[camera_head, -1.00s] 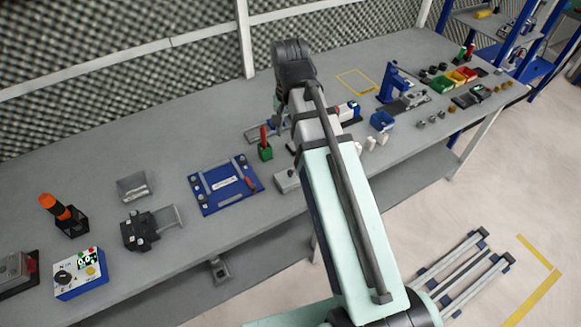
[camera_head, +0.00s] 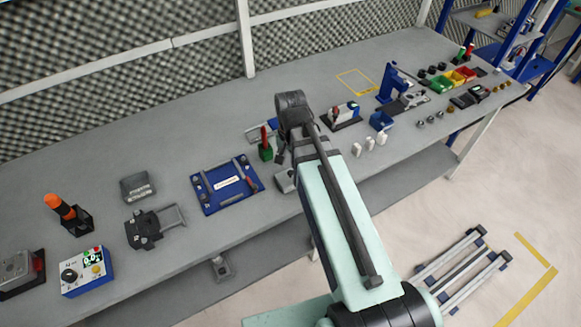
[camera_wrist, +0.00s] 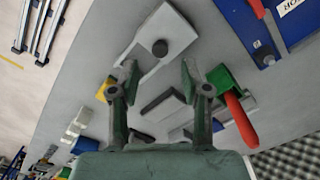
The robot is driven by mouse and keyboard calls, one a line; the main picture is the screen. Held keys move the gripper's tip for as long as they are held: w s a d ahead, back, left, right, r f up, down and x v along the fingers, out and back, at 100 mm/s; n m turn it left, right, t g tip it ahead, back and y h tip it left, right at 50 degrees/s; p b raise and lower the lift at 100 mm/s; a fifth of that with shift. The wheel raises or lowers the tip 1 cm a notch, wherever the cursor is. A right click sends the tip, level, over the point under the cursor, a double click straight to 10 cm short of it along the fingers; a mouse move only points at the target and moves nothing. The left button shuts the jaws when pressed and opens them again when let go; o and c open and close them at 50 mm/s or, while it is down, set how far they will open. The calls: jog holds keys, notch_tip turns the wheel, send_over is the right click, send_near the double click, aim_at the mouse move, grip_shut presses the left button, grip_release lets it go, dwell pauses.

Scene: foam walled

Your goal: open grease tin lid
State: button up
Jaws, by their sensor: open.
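A light grey box with a round dark knob on top (camera_wrist: 178,36) lies just beyond my fingertips in the wrist view; it looks like the grease tin with its lid. In the head view this box (camera_head: 284,183) sits near the bench's front edge, partly hidden by my gripper and arm. My gripper (camera_wrist: 158,74) is open, fingers apart, with nothing between the tips. The knob shows roughly centred between the fingers, a little past them. Contact cannot be judged. In the head view my gripper is largely hidden behind my arm.
A green block with a red handle (camera_head: 265,148) stands close on the left. The blue tool board (camera_head: 205,203) lies further left. White pieces (camera_head: 369,144) and a blue bin (camera_head: 381,121) are on the right.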

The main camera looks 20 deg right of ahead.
aim_at(290, 172)
jog(key=shift+f+p, duration=0.4)
jog(key=shift+f, duration=1.95)
grip_shut()
